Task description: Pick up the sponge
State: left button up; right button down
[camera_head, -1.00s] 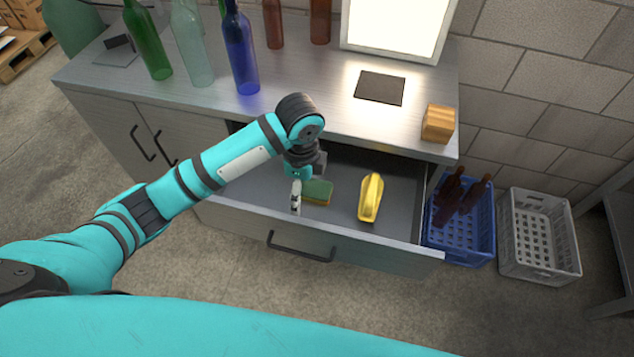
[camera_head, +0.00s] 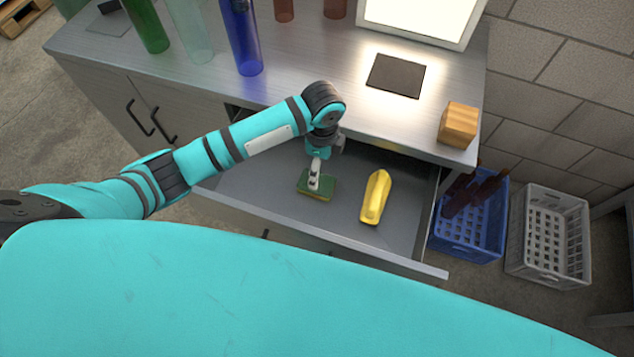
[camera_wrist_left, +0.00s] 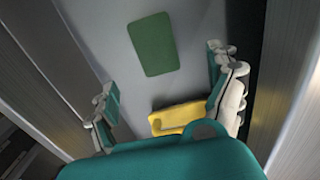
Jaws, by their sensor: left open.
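The sponge (camera_head: 318,188), green on top with a yellow underside, lies flat in the open drawer (camera_head: 270,205). It also shows in the left wrist view (camera_wrist_left: 152,45) as a green rectangle. My left gripper (camera_head: 317,175) is above the sponge in the head view, and its finger hides part of it. In the left wrist view my left gripper (camera_wrist_left: 170,95) has its fingers wide apart, with nothing between them touching; the sponge appears farther off, toward the top of the picture. My right gripper is not in view.
A yellow object (camera_head: 375,197) lies in the drawer right of the sponge. On the counter stand several bottles, including a blue one (camera_head: 243,40), a dark pad (camera_head: 396,75) and a wooden block (camera_head: 458,125). A blue crate (camera_head: 470,235) and a grey crate (camera_head: 548,240) stand right of the drawer.

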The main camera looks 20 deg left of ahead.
pick_arm(q)
send_over(322, 184)
jog(key=f, duration=0.4)
jog(key=shift+w+a+f, duration=0.15)
jog(key=shift+w+a, duration=0.05)
jog(key=shift+w, duration=0.15)
jog(key=shift+s+f, duration=0.1)
jog(key=shift+f, duration=0.35)
jog(key=f, duration=0.3)
jog(key=shift+s+d+f, duration=0.25)
jog(key=shift+f, duration=0.6)
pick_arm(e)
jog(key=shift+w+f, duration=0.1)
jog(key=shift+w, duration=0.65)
pick_arm(q)
jog(key=c, duration=0.9)
notch_tip(322, 184, up, 10)
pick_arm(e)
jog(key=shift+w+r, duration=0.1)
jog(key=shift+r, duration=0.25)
